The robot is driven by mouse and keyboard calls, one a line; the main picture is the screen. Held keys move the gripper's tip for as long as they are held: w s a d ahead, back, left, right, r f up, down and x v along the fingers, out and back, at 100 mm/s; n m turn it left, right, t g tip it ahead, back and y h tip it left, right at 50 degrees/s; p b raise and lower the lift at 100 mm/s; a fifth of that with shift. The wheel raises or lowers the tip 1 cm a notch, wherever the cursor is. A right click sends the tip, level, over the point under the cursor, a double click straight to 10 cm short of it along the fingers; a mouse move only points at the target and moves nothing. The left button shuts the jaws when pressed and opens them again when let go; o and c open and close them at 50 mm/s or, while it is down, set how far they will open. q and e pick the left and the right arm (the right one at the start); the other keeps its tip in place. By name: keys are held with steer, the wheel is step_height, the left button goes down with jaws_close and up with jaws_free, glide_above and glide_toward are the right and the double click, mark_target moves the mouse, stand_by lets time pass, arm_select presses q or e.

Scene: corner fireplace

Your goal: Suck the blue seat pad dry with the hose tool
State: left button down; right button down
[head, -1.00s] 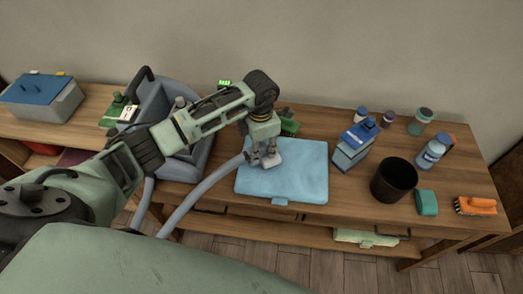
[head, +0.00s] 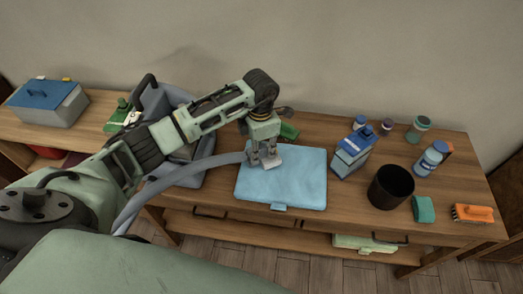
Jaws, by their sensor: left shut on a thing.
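The light blue seat pad (head: 290,188) lies flat on the wooden table, with a small tab at its front edge. My left gripper (head: 264,161) is over the upper left part of the pad, shut on the hose tool (head: 271,164). The tool's pale flat head is at the pad's surface; I cannot tell for sure whether it touches. A grey hose (head: 170,182) runs left from the tool toward the grey machine (head: 153,103), which my left arm partly hides. My right gripper is out of view.
Right of the pad stand a blue carton (head: 351,152), a black cup (head: 391,187), a teal sponge (head: 423,209), an orange brush (head: 472,213) and several bottles. A grey box with a blue lid (head: 48,102) is at far left. The table's front edge is close to the pad.

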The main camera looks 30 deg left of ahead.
arm_select(q)
steer(key=shift+r+p, duration=0.45)
steer(key=shift+r, duration=0.7)
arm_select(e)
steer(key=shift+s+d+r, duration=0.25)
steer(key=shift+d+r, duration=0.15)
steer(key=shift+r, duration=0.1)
arm_select(q)
steer(key=shift+r, duration=0.15)
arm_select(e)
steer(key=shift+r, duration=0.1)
arm_select(q)
steer(key=shift+d, duration=0.1)
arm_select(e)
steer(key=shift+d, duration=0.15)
